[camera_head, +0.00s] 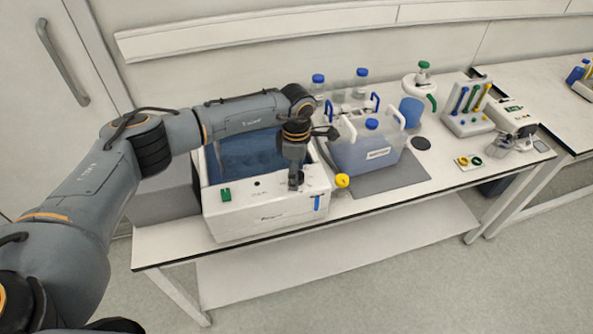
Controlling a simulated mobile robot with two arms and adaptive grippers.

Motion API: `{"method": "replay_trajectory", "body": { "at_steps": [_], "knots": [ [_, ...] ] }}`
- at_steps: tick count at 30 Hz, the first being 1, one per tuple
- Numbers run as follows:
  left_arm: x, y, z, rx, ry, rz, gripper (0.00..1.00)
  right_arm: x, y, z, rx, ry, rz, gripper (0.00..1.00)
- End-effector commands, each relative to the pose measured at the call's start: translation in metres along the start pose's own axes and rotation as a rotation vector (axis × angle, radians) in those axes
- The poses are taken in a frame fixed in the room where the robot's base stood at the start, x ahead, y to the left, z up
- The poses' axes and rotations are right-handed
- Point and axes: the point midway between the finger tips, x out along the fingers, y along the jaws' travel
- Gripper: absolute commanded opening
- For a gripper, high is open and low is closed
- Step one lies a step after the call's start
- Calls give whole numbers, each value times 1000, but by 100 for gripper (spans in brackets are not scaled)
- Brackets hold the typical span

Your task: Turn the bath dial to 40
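The white bath (268,218) with blue water (245,160) stands at the left end of the bench. Its sloped front panel carries a green switch (225,195) at the left. My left arm reaches in from the left, and my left gripper (296,181) points down at the right part of this panel. The dial is not clearly visible; the gripper covers that spot. The fingers are small and dark here, so I cannot tell whether they are open, shut or touching the dial. No number setting is readable. My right gripper is not in view.
A yellow knob (342,180) sticks out at the bath's right side. To the right, a blue-filled container (366,150) stands on a grey mat (400,178). Blue-capped bottles (318,85) stand behind. A rack with coloured handles (467,112) is farther right. The bench's front edge is clear.

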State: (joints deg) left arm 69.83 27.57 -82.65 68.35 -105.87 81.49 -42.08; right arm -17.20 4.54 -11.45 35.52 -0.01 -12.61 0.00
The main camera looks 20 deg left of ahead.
Motion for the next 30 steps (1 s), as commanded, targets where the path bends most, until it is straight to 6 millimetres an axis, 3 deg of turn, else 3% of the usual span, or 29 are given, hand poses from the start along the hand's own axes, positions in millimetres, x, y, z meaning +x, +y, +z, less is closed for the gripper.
{"method": "replay_trajectory", "body": {
  "at_steps": [1,7,19,30],
  "knots": [
    [0,0,0,0,0,0,47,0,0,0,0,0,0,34],
    [0,0,0,0,0,0,7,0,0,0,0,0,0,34],
    [1,0,0,-67,-1,1,7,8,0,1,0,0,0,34],
    [2,0,1,-354,-3,2,7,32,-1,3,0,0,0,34]
  ]
}}
